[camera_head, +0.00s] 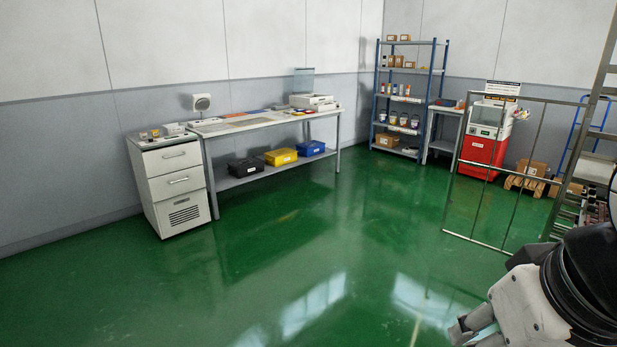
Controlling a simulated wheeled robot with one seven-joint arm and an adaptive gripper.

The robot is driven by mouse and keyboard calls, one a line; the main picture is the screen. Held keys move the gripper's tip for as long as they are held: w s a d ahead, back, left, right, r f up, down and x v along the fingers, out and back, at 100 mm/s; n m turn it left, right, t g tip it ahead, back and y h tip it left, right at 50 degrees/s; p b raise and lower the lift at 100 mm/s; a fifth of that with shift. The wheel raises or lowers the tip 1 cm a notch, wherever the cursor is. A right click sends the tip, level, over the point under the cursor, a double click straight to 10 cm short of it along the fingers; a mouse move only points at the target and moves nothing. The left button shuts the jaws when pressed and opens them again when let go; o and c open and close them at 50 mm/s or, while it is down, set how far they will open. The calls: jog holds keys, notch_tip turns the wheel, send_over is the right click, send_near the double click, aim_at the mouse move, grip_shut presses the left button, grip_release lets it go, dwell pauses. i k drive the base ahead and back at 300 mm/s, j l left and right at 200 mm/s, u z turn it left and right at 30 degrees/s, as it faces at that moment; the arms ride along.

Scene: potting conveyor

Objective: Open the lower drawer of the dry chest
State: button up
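The dry chest (172,187) is a pale grey-white cabinet against the wall on the left, at the left end of a long bench. Its front has an upper drawer (173,157) with a bar handle and a lower drawer (178,182) with a bar handle, both looking shut. A vented panel (184,215) is below them. Part of my arm shows at the bottom right, far across the floor from the chest. The grey pieces at its lower end (468,328) are cut by the frame edge, and I cannot tell whether my gripper is open or shut.
The long bench (264,122) carries equipment, with black, yellow and blue bins on its lower shelf. A blue shelf rack (403,98), a red-and-white machine (486,133), a metal rail frame (510,180) and a ladder stand to the right. The green floor (290,250) between me and the chest is clear.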

aim_at(167, 186)
jog(key=i, duration=7.65)
